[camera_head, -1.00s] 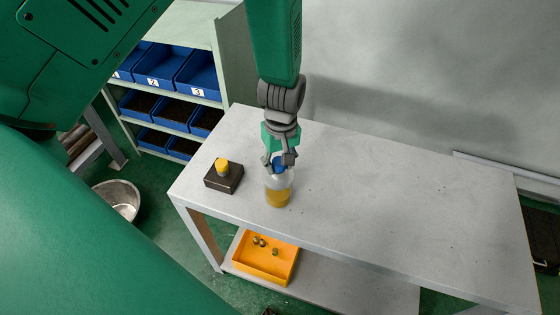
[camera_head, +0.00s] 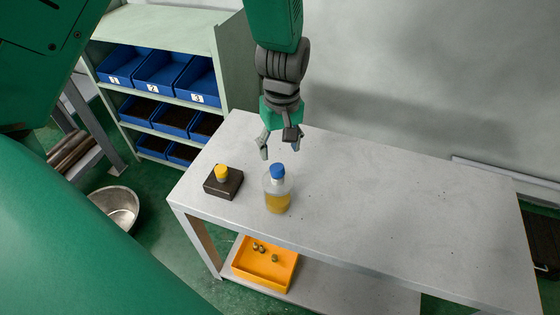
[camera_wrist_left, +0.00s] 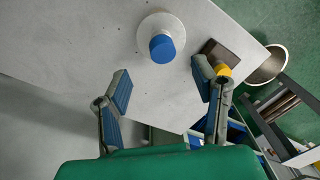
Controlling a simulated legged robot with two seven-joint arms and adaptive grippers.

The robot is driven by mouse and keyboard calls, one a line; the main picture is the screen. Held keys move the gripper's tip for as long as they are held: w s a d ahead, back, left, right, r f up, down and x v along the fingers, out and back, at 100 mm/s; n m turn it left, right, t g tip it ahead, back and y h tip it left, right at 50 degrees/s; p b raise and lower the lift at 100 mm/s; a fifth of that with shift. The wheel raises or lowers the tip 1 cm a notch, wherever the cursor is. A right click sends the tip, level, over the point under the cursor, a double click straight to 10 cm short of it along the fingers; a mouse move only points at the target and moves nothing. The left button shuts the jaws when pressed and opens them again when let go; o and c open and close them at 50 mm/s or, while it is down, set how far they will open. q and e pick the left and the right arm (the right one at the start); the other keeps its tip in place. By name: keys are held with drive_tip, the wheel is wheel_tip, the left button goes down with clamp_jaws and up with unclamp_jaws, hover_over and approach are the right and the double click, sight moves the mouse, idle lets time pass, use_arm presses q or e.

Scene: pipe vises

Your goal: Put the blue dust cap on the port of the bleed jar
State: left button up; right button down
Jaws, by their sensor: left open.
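The bleed jar (camera_head: 278,194), clear with amber liquid in its lower part, stands upright on the bench. The blue dust cap (camera_head: 278,170) sits on top of the jar, over its port, which it hides. In the left wrist view the cap (camera_wrist_left: 162,48) shows over the pale round jar (camera_wrist_left: 150,25). My left gripper (camera_head: 279,155) is open and empty, above and a little behind the jar, apart from the cap. In the left wrist view its two fingers (camera_wrist_left: 163,88) are spread wide with nothing between them. My right gripper is not in view.
A dark block (camera_head: 223,187) with a yellow cap (camera_head: 222,172) stands left of the jar. The grey bench (camera_head: 400,205) is clear to the right. An orange tray (camera_head: 243,272) with small parts is on the lower shelf. Blue bins (camera_head: 160,72) and a metal bowl (camera_head: 117,214) are left.

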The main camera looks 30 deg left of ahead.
sight(281, 167)
use_arm(q)
wheel_tip(281, 167, up, 4)
drive_tip(key=shift+f, duration=0.1)
